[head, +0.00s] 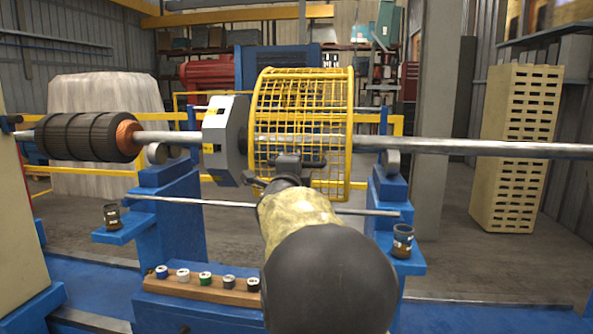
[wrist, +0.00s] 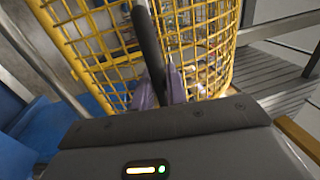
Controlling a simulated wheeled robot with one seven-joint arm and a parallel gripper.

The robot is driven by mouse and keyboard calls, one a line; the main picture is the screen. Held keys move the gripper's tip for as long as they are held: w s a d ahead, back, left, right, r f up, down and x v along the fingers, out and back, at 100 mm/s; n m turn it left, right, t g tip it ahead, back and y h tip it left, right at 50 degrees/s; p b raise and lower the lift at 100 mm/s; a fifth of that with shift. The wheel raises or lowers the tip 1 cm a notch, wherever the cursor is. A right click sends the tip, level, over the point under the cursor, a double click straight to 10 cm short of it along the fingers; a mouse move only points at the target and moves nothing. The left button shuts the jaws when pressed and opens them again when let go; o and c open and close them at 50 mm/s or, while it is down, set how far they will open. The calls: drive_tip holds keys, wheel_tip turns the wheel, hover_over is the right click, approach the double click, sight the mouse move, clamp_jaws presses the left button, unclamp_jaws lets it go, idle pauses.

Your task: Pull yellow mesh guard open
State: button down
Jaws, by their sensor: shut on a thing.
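The yellow mesh guard (head: 300,110) is a curved wire cage around the long steel shaft (head: 470,147), near the middle of the head view. It fills the upper part of the wrist view (wrist: 95,45). My gripper (head: 287,180) is at the lower front of the guard. In the wrist view its fingers (wrist: 168,85) are shut on a dark bar (wrist: 147,40), which runs up in front of the mesh and looks like the guard's handle. My arm hides part of the guard's lower front in the head view.
A grey block (head: 226,140) sits on the shaft left of the guard. Blue stands (head: 170,200) carry the shaft. A thin rod (head: 190,201) crosses below the guard. Small dark cups (head: 403,241) stand on side ledges. A wooden strip (head: 200,286) holds several small coloured spools.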

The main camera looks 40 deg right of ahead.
drive_tip(key=shift+f, duration=0.2)
drive_tip(key=c, duration=1.5)
unclamp_jaws()
drive_tip(key=shift+r, duration=0.1)
drive_tip(key=b+v, duration=0.1)
drive_tip(key=v, duration=1.6)
drive_tip(key=shift+s+a, duration=0.1)
drive_tip(key=shift+s, duration=0.2)
drive_tip(key=shift+w, duration=0.15)
